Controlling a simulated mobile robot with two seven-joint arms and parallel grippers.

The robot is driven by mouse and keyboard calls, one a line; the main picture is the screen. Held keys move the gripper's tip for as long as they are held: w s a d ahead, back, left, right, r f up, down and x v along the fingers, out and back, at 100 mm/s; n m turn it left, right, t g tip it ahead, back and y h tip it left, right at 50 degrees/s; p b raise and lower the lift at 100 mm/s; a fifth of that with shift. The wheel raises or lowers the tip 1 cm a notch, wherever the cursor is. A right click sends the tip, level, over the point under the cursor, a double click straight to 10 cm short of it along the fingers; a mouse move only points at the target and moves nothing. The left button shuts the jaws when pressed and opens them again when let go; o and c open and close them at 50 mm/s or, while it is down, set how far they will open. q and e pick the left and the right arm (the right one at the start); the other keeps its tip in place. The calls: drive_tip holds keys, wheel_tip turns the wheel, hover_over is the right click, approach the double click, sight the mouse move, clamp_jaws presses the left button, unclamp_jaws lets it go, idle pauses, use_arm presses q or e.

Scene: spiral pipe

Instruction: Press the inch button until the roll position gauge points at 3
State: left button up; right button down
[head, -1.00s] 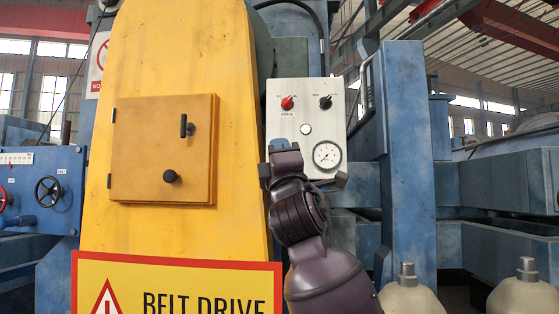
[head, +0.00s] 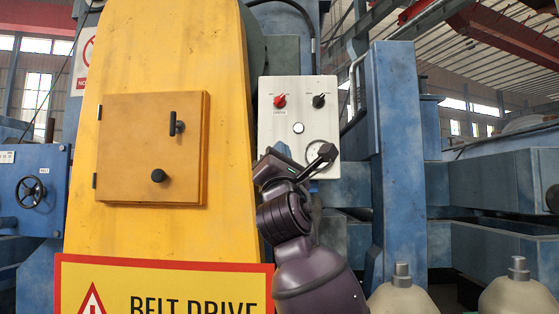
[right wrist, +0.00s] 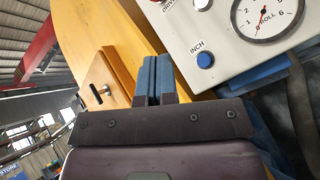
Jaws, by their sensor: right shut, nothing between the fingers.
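The grey control panel (head: 312,90) is right of the yellow belt-drive cover. In the right wrist view, the blue INCH button (right wrist: 205,60) shows uncovered below a white round lamp or button (right wrist: 202,3). The ROLL gauge (right wrist: 268,12) is beside it, cut by the frame's top; its red needle points down-left, close to the low end of the scale, below 1. My right gripper (right wrist: 155,78) is shut and empty, its blue fingertips left of the INCH button in that view. My left gripper is out of view.
The panel also has a red knob (head: 280,101) and a black knob (head: 319,101). The yellow cover (head: 225,120) with its hatch (head: 150,148) stands close to the left of my right gripper. A blue post (head: 400,150) stands to the right.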

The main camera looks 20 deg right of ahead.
drive_tip(key=w+d+b, duration=0.2)
drive_tip(key=w+d, duration=0.1)
drive_tip(key=w, duration=0.5)
drive_tip(key=shift+w, duration=0.15)
idle(0.8)
idle(0.8)
drive_tip(key=shift+w, duration=0.1)
idle(0.6)
drive_tip(key=shift+w+d, duration=0.15)
drive_tip(key=shift+w, duration=0.15)
idle(0.5)
